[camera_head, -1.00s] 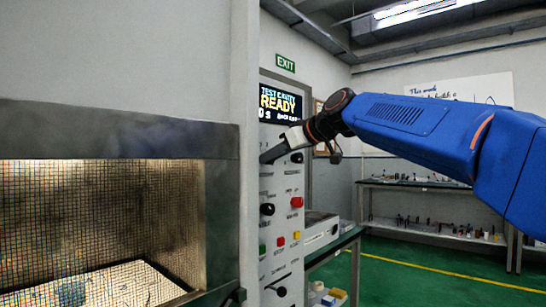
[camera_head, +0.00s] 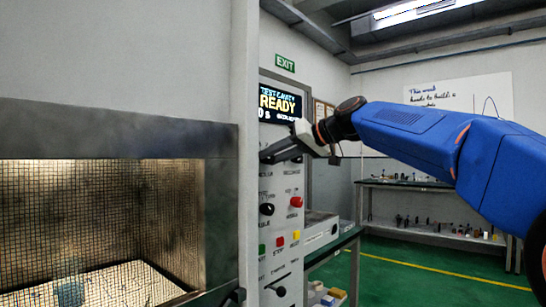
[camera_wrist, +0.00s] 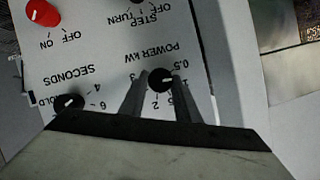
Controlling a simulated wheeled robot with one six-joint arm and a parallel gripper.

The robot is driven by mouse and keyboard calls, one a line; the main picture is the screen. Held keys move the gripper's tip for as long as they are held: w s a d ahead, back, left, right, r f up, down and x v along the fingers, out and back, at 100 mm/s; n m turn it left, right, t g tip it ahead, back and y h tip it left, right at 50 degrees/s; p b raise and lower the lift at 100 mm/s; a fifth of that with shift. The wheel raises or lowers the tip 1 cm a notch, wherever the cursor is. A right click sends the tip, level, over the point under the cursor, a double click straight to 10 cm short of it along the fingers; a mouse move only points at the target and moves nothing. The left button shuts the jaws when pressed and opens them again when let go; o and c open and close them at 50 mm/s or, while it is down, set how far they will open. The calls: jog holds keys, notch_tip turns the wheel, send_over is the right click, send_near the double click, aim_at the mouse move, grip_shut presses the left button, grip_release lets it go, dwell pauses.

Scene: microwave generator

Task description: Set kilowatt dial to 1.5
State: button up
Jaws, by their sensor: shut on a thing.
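The kilowatt dial (camera_wrist: 161,79) is a small black round knob under the "POWER kW" label in the wrist view, where the panel appears upside down. Printed marks such as 0.5, 1, 2 and 3 surround it. A small pale mark shows on the knob, but I cannot tell exactly which value it points to. My gripper (camera_wrist: 162,88) is shut on this dial, with one finger on each side. In the head view my gripper (camera_head: 266,157) reaches the upper part of the control panel (camera_head: 282,184) and hides the dial.
The seconds dial (camera_wrist: 69,103) sits close beside the gripper. A red knob (camera_wrist: 43,13) and another black knob (camera_head: 267,209) are on the panel. A lit display (camera_head: 280,101) reads READY. The mesh-lined cavity (camera_head: 100,220) stands at left.

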jog(key=m+y, duration=0.1)
jog(key=m, duration=0.1)
jog(key=m+g+y, duration=0.1)
jog(key=m, duration=0.1)
jog(key=shift+w+d+f, duration=0.15)
jog(key=shift+f, duration=0.05)
jog(key=m+y, duration=0.1)
jog(key=m, duration=0.1)
jog(key=m+y, duration=0.1)
jog(key=m, duration=0.1)
jog(key=shift+f+m+g+y, duration=0.15)
jog(key=shift+m+g+y, duration=0.15)
jog(key=shift+g, duration=0.1)
dwell(0.4)
jog(key=o, duration=1)
jog(key=shift+o, duration=0.2)
jog(key=shift+d, duration=0.1)
jog(key=v, duration=1.7)
jog(key=shift+d, duration=0.15)
